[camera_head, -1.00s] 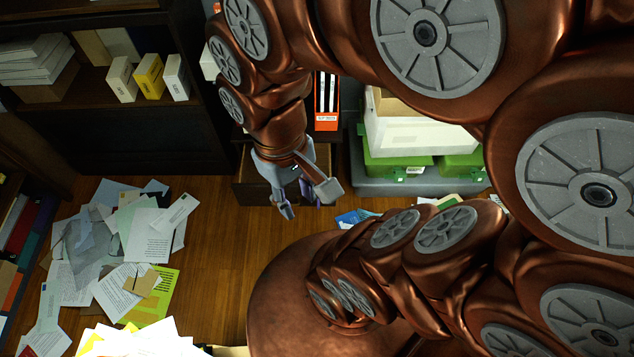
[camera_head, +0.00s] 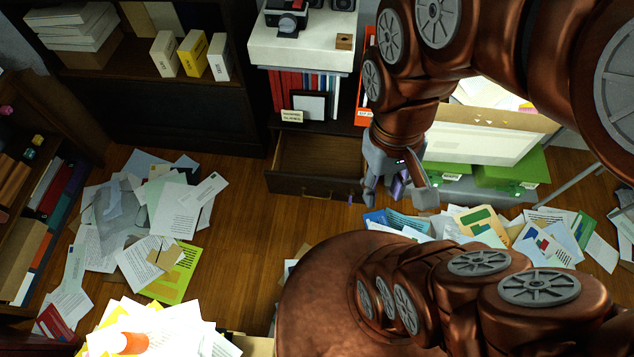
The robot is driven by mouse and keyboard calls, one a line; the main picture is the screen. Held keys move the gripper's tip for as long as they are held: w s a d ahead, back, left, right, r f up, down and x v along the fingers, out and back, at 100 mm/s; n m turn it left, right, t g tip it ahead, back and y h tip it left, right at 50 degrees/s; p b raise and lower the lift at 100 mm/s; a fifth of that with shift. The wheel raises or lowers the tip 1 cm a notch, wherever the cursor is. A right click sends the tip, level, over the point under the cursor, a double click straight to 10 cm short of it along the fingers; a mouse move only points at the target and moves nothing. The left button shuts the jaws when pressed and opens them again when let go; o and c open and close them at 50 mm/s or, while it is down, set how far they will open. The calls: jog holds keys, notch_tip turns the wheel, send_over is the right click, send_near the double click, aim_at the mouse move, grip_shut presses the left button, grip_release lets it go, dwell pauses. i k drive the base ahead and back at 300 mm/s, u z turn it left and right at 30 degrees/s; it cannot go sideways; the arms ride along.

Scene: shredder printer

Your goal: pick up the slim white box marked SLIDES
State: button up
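Three slim boxes stand upright side by side on the dark shelf at the upper left: a white one on the left (camera_head: 165,54), a yellow one in the middle (camera_head: 192,56) and a white one on the right (camera_head: 217,58). Each has small dark lettering on its front, too small to read, so I cannot tell which is marked SLIDES. My gripper (camera_head: 398,192) hangs pointing down, well to the right of and lower in the picture than the boxes. Its fingers are spread apart. A small purple piece shows between them; I cannot tell what it is.
An open, empty-looking drawer (camera_head: 318,166) juts out below the cabinet with the camera (camera_head: 287,20). Loose papers (camera_head: 150,225) cover the floor at left, and more (camera_head: 480,226) lie at right. Green-and-white bins stand behind my gripper. Bare wooden floor lies between.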

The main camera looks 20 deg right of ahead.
aim_at(219, 55)
jog(key=u, duration=0.6)
jog(key=i, duration=0.7)
jog(key=u, duration=2)
